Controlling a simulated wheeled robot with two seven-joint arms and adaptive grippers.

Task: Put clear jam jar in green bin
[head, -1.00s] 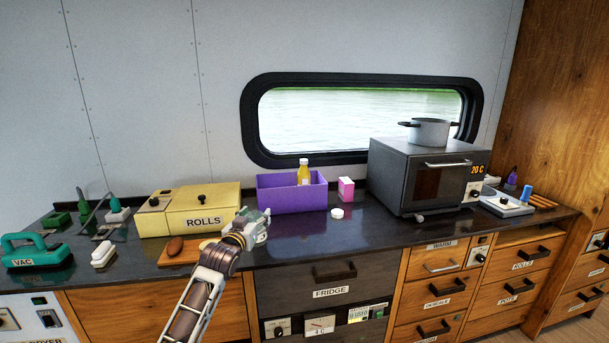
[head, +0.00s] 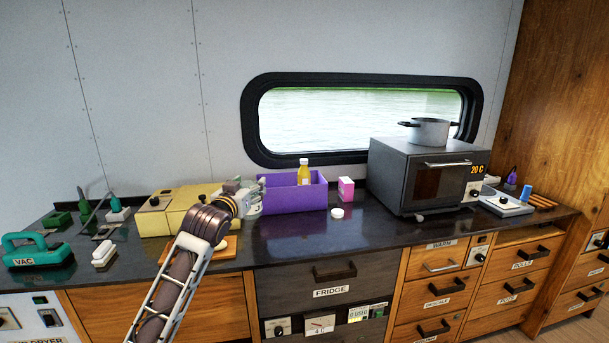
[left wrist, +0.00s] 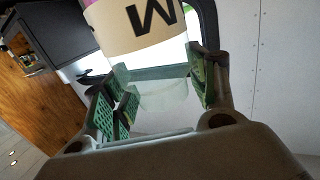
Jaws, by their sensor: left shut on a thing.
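My left gripper (head: 252,193) is raised over the counter, in front of the yellow rolls box's right end and just left of the purple bin. In the left wrist view the gripper (left wrist: 160,88) is shut on a clear jar (left wrist: 137,28) with a cream label bearing a dark letter. The pads press on its see-through part; its far end is cut off by the picture edge. In the head view the jar is hard to make out at the gripper. A purple open bin (head: 285,200) stands under the window; no open green bin shows. My right gripper is not in view.
A yellow bottle (head: 304,173) shows above the purple bin's rim. A pink carton (head: 346,189) and white lid (head: 337,213) are right of it, before the oven (head: 418,178). Counter before the bin is clear.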

